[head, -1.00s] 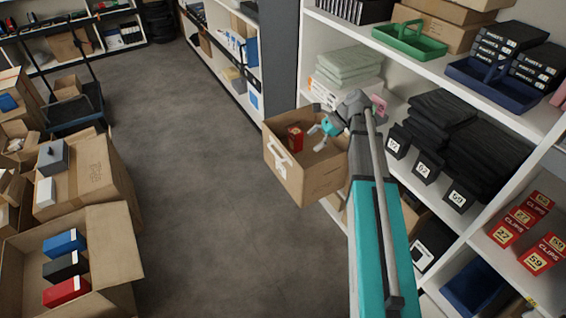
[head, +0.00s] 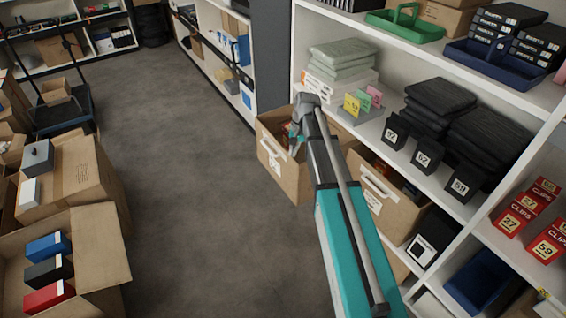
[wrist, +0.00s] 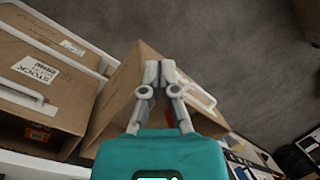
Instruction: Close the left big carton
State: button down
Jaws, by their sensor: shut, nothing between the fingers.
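The left big carton (head: 283,177) is a brown box with a white handle and label on its front. It juts out of the lower shelf into the aisle, its top open. It also shows in the wrist view (wrist: 118,97), behind my fingers. My gripper (head: 294,152) is shut and empty, at the carton's open top. In the wrist view my gripper (wrist: 159,66) points over the carton with its fingertips together. Whether it touches the carton I cannot tell. My arm and gripper hide much of the carton's inside; a bit of red shows there.
A second labelled carton (head: 388,205) sits farther in on the shelf to the right. The shelf above holds folded black cloth (head: 440,97) and small numbered black boxes (head: 424,165). The grey floor (head: 190,150) to the left is clear; open cartons (head: 110,255) stand beyond it.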

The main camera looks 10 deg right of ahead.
jog(key=w+a+f+n+t+h+b, duration=0.2)
jog(key=w+a+f+n+h+b, duration=0.2)
jog(key=n, duration=0.9)
jog(key=w+a+f+n+t+h+b, duration=0.2)
jog(key=w+a+f+n+h+b, duration=0.3)
jog(key=n+b, duration=0.4)
jog(key=w+a+n+h, duration=0.1)
jog(key=a+n+h, duration=0.1)
jog(key=n, duration=0.3)
jog(key=shift+w, duration=0.2)
jog(key=shift+f, duration=0.1)
jog(key=b, duration=0.7)
send_near(288, 159)
notch_tip(288, 159, down, 5)
jog(key=d, duration=0.2)
jog(key=shift+w+d, duration=0.85)
jog(key=shift+d, duration=0.3)
